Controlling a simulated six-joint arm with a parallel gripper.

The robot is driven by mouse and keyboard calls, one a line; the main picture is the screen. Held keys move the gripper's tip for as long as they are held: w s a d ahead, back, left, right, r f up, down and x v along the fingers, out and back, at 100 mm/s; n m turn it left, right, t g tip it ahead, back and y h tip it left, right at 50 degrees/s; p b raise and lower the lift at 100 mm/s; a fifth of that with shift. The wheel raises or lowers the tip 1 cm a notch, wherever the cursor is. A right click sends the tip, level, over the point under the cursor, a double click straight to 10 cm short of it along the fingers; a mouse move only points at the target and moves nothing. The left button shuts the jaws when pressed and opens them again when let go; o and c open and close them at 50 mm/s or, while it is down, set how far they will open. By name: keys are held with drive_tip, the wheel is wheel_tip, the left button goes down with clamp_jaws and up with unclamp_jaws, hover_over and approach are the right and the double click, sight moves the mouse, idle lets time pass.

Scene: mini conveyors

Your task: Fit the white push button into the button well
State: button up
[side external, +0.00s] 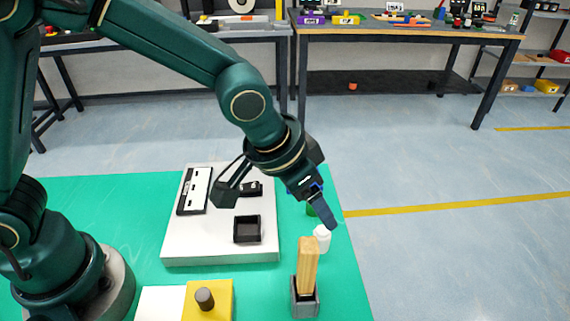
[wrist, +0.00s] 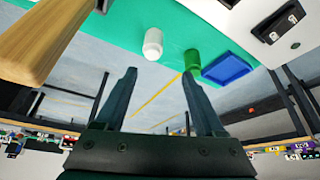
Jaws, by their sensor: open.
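The white push button (side external: 322,238) stands on the green mat at its right side, behind the wooden block. It also shows in the wrist view (wrist: 153,44), ahead of my fingertips and roughly between their lines. My gripper (wrist: 159,74) is open and empty. In the side view my gripper (side external: 319,208) is above and behind the button, apart from it as far as I can tell. A black square open socket (side external: 247,229), which looks like the button well, is on the white board (side external: 190,249), left of the button. The socket looks empty.
A wooden block (side external: 308,262) stands upright in a grey holder (side external: 305,300) in front of the button. A green cylinder (wrist: 192,62) and a blue tray (wrist: 228,67) are close to the button. A yellow block (side external: 220,300) with a dark knob is at the front.

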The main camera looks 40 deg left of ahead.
sight(321, 230)
drive_tip(key=shift+s+d+f+m+g, duration=0.15)
drive_tip(key=shift+s+d+f, duration=0.15)
drive_tip(key=shift+f, duration=0.25)
drive_tip(key=shift+s+d+f+m+g, duration=0.15)
drive_tip(key=shift+s+f, duration=0.15)
drive_tip(key=shift+f, duration=0.25)
drive_tip(key=shift+x, duration=2.35)
drive_tip(key=shift+w, duration=0.1)
clamp_jaws()
